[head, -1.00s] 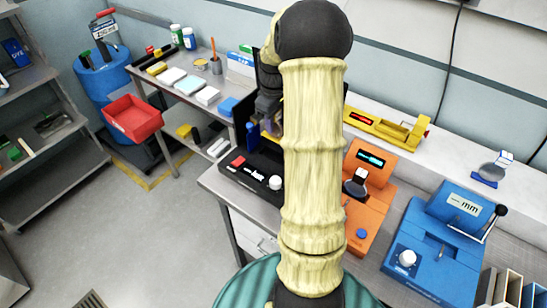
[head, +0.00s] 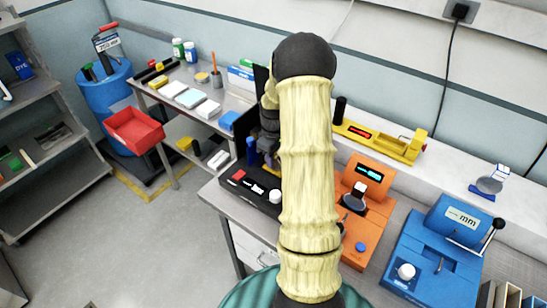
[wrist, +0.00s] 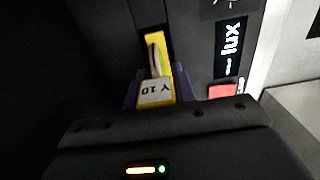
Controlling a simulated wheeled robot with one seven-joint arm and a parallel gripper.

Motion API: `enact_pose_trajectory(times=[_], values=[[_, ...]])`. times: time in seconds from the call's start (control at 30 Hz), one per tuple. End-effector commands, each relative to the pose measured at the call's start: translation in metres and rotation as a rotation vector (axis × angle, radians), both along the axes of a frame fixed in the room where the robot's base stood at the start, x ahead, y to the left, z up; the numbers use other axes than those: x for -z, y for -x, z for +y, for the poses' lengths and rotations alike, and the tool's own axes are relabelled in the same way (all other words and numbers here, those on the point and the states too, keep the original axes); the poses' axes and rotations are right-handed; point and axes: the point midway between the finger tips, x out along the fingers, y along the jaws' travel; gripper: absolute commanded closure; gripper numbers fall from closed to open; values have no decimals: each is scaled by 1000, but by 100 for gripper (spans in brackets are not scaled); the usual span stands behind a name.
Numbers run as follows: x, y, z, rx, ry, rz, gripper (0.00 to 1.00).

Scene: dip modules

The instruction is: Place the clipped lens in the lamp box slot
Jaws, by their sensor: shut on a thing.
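My gripper (wrist: 153,88) is shut on the clipped lens (wrist: 157,97), a yellow piece with a pale tab marked "Y 10", seen in the wrist view. The yellow piece points away from me, lined up with a narrow dark slot in the black lamp box (wrist: 200,55). I cannot tell how deep its far end sits, or whether it touches the slot. The lamp box bears a "lux" label and a red button. In the head view the black lamp box (head: 236,186) shows a red button and white knob. My arm hides the lens there.
An orange device (head: 375,215) and a blue "mm" gauge (head: 425,255) stand right of the lamp box. A yellow fixture (head: 385,141) lies behind them. A red bin (head: 134,130) and side table with several blocks are at left.

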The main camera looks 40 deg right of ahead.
Motion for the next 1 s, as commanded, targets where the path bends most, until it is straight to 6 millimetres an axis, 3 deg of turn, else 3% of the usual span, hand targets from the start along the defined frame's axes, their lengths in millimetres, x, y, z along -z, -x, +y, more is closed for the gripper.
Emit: enact_pose_trajectory(times=[0.43,0.47,0.53,1.0], values=[[10,0,0,0,0,-1,96],[9,0,0,0,0,-1,67],[9,0,0,0,0,-1,54],[-2,-1,0,1,1,-3,51]])
